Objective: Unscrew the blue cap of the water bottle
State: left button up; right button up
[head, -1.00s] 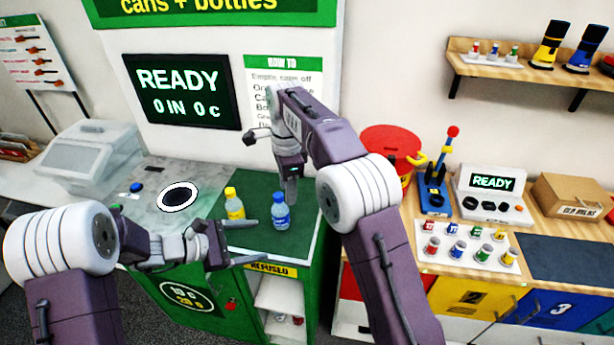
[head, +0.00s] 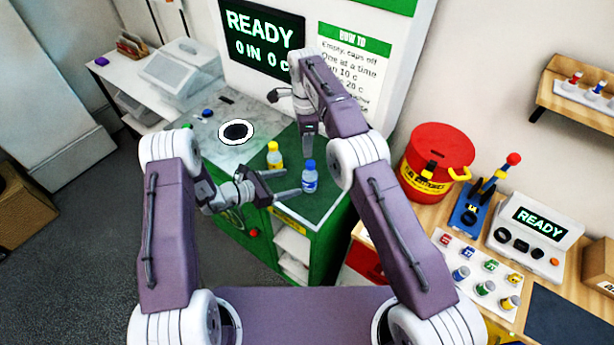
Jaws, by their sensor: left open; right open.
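The water bottle (head: 310,182) is a small clear-blue bottle with a blue cap (head: 310,164), upright on the green counter top (head: 325,196). My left gripper (head: 294,181) comes in level from the left. Its jaws are open and empty, with the fingertips just left of the bottle; I cannot tell if one touches it. My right gripper (head: 308,148) is above the bottle and points down, its tip a little above the cap. Its fingers overlap in this view, and nothing shows in them.
A round white-rimmed opening (head: 236,132) lies in the grey counter. A red bin (head: 436,160) and a wooden bench with a small-bottle rack (head: 483,272) are at right.

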aim_at(304, 180)
pick_arm(q)
jog(key=x, duration=0.8)
jog(key=shift+s+d+r, duration=0.25)
jog(key=shift+s+d, duration=0.05)
jog(key=shift+s, duration=0.1)
pick_arm(e)
jog(key=shift+w+d, duration=0.1)
jog(key=shift+d, duration=1.05)
pick_arm(q)
jog(key=shift+w+d+f, duration=0.4)
jog(key=shift+w+f, duration=0.05)
jog(key=shift+w, duration=0.15)
pick_arm(e)
jog(key=shift+a, duration=0.65)
pick_arm(q)
jog(key=shift+d, duration=0.25)
pick_arm(e)
jog(key=shift+d, duration=0.3)
pick_arm(q)
jog(key=shift+d, duration=0.1)
jog(key=shift+c, duration=0.3)
pick_arm(e)
jog(key=shift+d, duration=0.1)
pick_arm(q)
jog(key=c, duration=0.5)
jog(key=shift+a, duration=0.2)
grip_shut()
pick_arm(e)
jog(key=shift+a, duration=0.2)
